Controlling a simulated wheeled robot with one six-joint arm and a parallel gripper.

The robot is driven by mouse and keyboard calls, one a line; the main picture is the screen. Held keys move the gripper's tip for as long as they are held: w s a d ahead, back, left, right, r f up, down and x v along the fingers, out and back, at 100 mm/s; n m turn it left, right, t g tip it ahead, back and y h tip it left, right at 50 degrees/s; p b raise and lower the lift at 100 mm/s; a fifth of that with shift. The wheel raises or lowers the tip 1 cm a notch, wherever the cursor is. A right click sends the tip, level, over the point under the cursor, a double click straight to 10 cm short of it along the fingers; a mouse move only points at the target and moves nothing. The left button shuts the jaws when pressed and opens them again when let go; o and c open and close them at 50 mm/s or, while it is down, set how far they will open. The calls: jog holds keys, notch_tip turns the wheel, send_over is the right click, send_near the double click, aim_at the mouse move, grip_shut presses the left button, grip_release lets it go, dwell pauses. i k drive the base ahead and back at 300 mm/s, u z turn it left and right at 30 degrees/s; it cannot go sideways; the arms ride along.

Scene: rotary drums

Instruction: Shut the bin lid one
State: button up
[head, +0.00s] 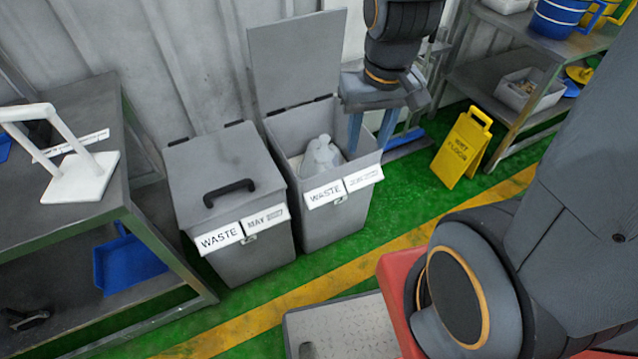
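Two grey waste bins stand side by side against the wall. The right bin (335,222), labelled WASTE, is open, and a pale translucent plastic container (320,157) shows inside it. Its lid (298,60) stands up at the back, leaning toward the wall. The left bin (245,262) has its lid (222,167) shut, with a black handle on top. My gripper (371,140) points down at the right bin's back right corner, right of the raised lid. Its two bluish fingers are apart, with nothing seen between them. Whether it touches the bin is unclear.
A metal table (95,215) with a white stand (82,178) is at the left. A yellow wet floor sign (463,150) stands on the green floor at the right, near a shelf (497,85). My arm covers the right side.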

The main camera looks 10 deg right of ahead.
aim_at(296, 60)
jog(key=z, duration=0.85)
jog(key=k, duration=1.1)
jog(key=z, duration=1.2)
jog(key=i, duration=0.3)
jog(key=u, duration=0.75)
jog(key=i, duration=1.2)
jog(key=u, duration=1.35)
jog(key=i, duration=0.6)
jog(key=u, duration=0.45)
